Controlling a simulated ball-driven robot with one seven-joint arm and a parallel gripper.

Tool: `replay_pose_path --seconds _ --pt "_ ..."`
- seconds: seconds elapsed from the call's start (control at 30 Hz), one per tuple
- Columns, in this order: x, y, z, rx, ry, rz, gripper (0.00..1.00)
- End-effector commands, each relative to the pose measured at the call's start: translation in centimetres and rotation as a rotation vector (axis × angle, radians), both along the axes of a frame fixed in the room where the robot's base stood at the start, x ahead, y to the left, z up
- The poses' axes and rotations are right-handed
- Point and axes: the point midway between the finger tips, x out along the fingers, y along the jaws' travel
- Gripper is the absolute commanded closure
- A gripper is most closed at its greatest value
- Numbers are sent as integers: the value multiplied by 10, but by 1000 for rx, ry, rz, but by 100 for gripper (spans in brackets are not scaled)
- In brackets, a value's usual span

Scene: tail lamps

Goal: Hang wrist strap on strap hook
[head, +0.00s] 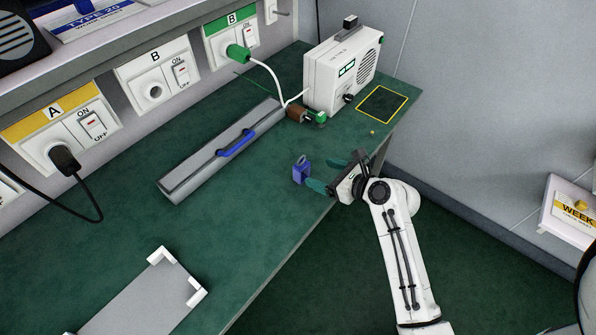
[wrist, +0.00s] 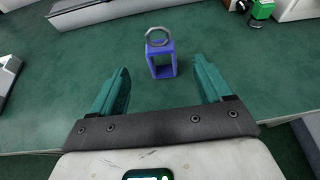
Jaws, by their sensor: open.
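A blue square band with a metal ring on its top, which I take for the wrist strap (head: 300,173), stands on the green bench near its front edge. It also shows in the wrist view (wrist: 152,67), just ahead of my fingertips and roughly midway between them. My gripper (head: 317,172) is open and empty, with its teal fingers reaching over the bench edge from the right, apart from the strap. A small white wall plate with a peg (head: 275,10) at the top of the head view may be the strap hook; I cannot tell for sure.
A long grey case (head: 205,160) with a blue handle lies behind the strap. A white instrument (head: 335,75) stands at the back right, with a green plug and cable beside it. A grey tray (head: 140,305) with white corners lies at the front left. The bench around the strap is clear.

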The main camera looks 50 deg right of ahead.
Motion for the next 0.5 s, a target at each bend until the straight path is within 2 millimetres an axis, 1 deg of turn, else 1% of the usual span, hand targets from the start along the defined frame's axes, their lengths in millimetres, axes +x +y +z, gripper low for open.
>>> replay_pose_path --seconds 0.07,0.33,0.5 --pt "2 -1 -2 28 -3 -14 21" --pt "38 -2 -17 32 -3 -14 21" --pt "50 -2 -22 30 -2 -15 21"
